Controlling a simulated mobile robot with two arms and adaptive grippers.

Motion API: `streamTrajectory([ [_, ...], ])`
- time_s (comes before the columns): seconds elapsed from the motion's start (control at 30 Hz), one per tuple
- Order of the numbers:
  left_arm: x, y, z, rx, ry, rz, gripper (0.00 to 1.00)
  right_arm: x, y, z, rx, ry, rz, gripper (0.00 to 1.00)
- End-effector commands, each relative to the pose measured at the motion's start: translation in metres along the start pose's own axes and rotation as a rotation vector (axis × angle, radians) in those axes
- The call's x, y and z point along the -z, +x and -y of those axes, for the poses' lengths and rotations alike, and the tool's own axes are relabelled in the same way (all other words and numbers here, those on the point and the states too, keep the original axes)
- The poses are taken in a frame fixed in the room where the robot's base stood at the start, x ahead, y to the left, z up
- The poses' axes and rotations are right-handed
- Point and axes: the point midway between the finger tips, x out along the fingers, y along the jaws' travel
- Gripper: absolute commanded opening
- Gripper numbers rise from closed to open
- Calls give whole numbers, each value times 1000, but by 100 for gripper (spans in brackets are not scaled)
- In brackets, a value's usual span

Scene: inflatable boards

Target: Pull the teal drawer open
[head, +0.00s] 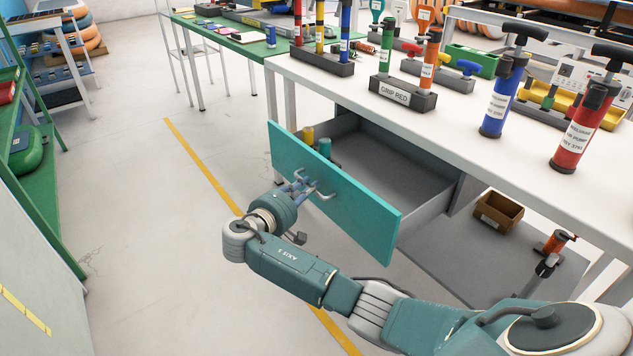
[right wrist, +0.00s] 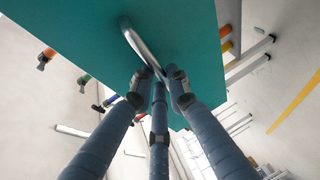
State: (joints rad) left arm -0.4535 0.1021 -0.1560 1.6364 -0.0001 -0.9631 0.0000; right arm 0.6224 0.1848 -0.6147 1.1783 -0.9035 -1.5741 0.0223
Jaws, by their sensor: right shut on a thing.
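The teal drawer (head: 365,212) hangs under the white workbench and stands well open, its grey inside showing. A yellow item (head: 307,135) and a teal item (head: 325,147) stand in its far left corner. My right gripper (head: 305,186) is at the drawer front, shut on the curved metal handle (head: 326,194). In the right wrist view the fingers (right wrist: 160,85) close around the silver handle (right wrist: 136,45) against the teal front (right wrist: 185,40). My left gripper is not in view.
The white bench top (head: 450,120) holds a blue pump (head: 502,98), a red pump (head: 580,130) and a "GRIP RED" stand (head: 403,97). A brown box (head: 498,212) sits on the lower shelf. A green shelf (head: 45,190) is at left; the floor between is clear.

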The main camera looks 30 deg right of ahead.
Motion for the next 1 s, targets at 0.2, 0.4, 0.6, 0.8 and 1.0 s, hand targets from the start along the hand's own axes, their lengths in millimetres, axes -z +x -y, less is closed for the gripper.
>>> streamTrajectory([
  [0.2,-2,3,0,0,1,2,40,7,-19,6,4,-3,2,0],
  [0.4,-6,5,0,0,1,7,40,9,-26,8,2,-3,3,0],
  [0.6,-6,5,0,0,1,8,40,10,-27,8,2,-3,4,0],
  [0.8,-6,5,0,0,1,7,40,10,-27,8,3,-3,4,0],
  [1.0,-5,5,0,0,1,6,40,10,-26,8,2,-2,3,35],
])
